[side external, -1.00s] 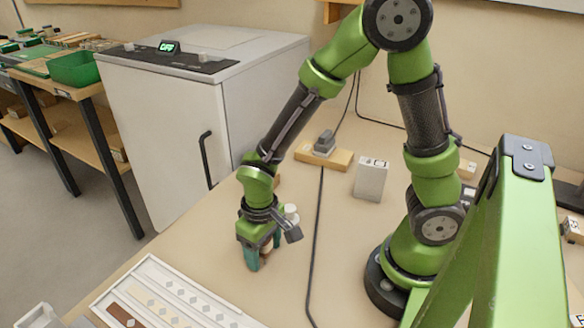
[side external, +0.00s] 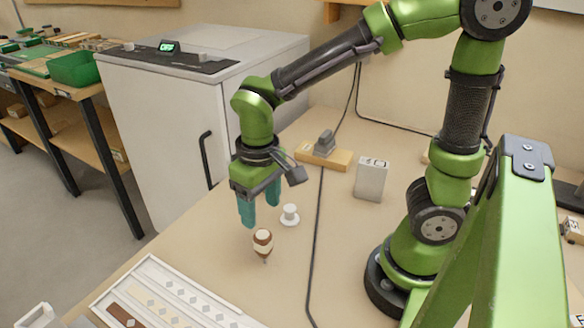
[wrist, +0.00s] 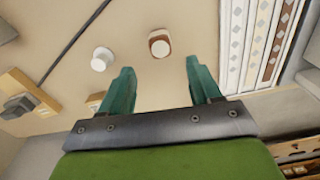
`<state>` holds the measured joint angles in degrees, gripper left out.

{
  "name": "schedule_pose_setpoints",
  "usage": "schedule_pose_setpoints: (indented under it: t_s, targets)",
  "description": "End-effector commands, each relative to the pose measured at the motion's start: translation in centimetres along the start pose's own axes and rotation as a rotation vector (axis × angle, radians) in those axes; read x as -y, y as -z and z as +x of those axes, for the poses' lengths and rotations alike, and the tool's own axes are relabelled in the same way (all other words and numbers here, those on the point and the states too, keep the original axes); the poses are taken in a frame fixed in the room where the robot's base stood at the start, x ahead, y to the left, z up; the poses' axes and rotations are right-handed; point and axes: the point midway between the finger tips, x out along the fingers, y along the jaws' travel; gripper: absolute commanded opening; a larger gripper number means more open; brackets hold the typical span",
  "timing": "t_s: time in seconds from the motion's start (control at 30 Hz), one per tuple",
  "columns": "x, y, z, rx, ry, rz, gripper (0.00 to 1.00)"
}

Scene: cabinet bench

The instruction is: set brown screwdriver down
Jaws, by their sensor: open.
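The brown screwdriver (side external: 263,242), with a pale band round its handle, stands on the bench, handle up and thin tip down, in the side external view. In the wrist view its handle end (wrist: 159,43) shows ahead of and between the fingers. My gripper (side external: 260,212) is open and empty, raised above and a little behind the screwdriver. Its two teal fingers are spread apart in the wrist view (wrist: 160,75), and nothing is between them. Whether anything supports the screwdriver cannot be told.
A small white knob-like piece (side external: 289,215) stands near the screwdriver. A white compartment tray (side external: 150,262) lies at the bench front. A black cable (side external: 317,240) runs along the bench. A grey box (side external: 371,180) and a wooden block (side external: 323,155) stand behind. A white cabinet (side external: 165,120) is at left.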

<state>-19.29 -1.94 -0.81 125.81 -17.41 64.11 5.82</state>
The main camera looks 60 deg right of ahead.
Motion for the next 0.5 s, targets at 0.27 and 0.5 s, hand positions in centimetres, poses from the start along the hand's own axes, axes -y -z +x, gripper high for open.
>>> schedule_pose_setpoints:
  t_s: [0.27, 0.5]
  targets:
    - [-3.5, -1.4, -5.8, -0.259, 0.174, 0.140, 0.63]
    - [-5.9, -3.2, -9.3, -0.497, 0.277, 0.242, 0.63]
